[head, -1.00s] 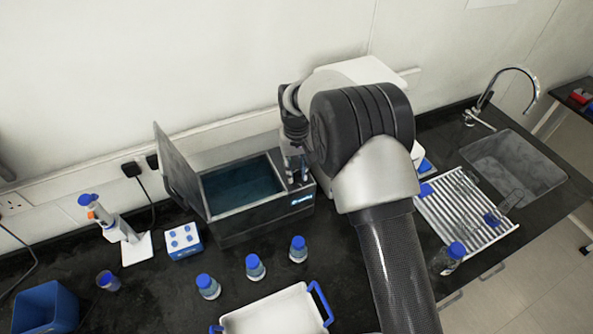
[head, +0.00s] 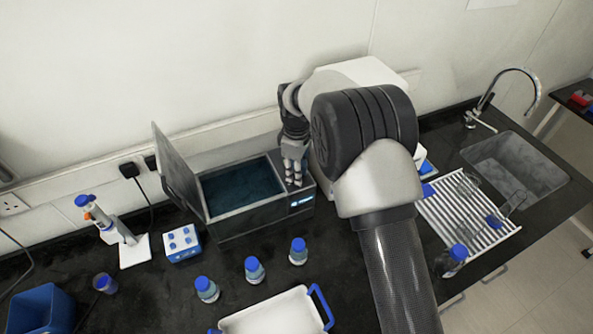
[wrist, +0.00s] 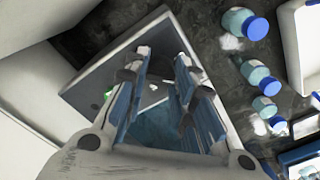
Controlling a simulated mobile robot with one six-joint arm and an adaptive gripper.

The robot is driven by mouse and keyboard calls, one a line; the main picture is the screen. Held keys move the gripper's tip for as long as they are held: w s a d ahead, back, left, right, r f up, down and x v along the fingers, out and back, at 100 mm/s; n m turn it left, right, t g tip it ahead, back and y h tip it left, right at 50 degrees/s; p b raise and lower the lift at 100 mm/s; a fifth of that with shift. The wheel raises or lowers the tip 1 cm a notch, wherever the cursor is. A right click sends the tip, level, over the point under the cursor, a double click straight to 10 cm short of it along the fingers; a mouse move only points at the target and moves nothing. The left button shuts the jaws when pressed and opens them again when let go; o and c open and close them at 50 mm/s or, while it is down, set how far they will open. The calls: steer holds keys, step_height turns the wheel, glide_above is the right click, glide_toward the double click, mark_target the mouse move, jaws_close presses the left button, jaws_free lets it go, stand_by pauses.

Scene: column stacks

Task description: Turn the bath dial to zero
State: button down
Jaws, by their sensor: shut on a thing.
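The water bath (head: 250,222) is a dark box with teal water inside and its lid (head: 178,172) standing open on the left. My gripper (head: 294,183) points down onto the bath's right-hand top panel, beside the water opening. In the wrist view its two fingers (wrist: 163,75) straddle a spot on the grey panel (wrist: 115,75). The fingers are shut on the bath dial, which they largely hide; its pointer and setting cannot be read. A small lit blue-white display (head: 302,200) shows on the front face, too small to read.
Several blue-capped bottles (head: 255,269) and a white tray (head: 268,314) stand in front of the bath. A blue-and-white rack (head: 183,243) and a pipette stand (head: 134,250) are left. A drying rack (head: 462,215) and sink (head: 515,170) are right.

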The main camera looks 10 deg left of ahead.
steer(key=n, duration=0.4)
steer(key=shift+n, duration=2.6)
steer(key=c, duration=1.3)
jaws_free()
step_height(320, 180, up, 12)
steer(key=shift+r, duration=0.1)
